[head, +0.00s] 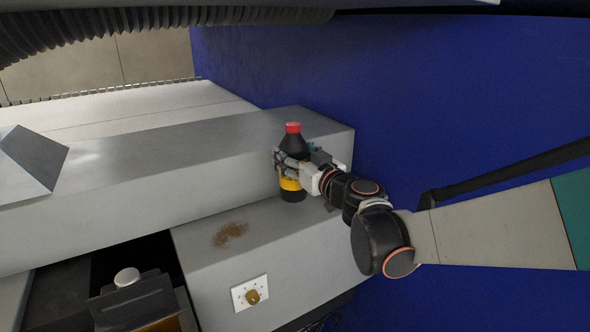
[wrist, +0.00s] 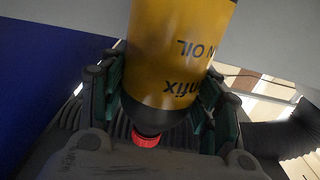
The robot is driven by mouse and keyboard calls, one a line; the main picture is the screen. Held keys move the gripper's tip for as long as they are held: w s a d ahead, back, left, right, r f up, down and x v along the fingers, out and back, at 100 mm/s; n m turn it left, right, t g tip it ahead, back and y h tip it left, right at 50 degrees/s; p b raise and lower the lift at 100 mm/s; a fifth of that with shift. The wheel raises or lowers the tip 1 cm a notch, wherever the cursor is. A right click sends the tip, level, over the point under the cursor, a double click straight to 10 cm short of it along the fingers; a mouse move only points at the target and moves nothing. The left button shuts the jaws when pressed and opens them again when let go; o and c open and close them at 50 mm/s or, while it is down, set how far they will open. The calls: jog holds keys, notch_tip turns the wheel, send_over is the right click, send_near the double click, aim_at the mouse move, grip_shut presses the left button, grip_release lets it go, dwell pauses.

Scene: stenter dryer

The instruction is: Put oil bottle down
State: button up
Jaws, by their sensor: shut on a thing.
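The oil bottle (head: 291,188) is black with a yellow label and a red cap. It stands upright in the head view, in front of the raised grey block's side wall and over the lower grey ledge (head: 290,226). Whether its base touches the ledge cannot be told. My gripper (head: 284,164) is shut around the bottle's middle from the right. In the wrist view the bottle (wrist: 178,55) appears upside down between the fingers of my gripper (wrist: 162,98), its red cap towards the camera. The fingers hide part of its body.
A brown stain (head: 229,234) marks the ledge left of the bottle. A white plate with a yellow knob (head: 252,296) is on the ledge's front face. A dark recess with a white-capped item (head: 127,277) lies at left. Blue flooring (head: 440,100) extends to the right.

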jog(key=shift+f+b, duration=0.3)
jog(key=shift+f, duration=1.8)
jog(key=shift+r, duration=0.1)
jog(key=o, duration=1.1)
jog(key=shift+f, duration=0.25)
jog(key=o, duration=0.4)
jog(key=shift+r, duration=0.1)
jog(key=shift+r, duration=0.1)
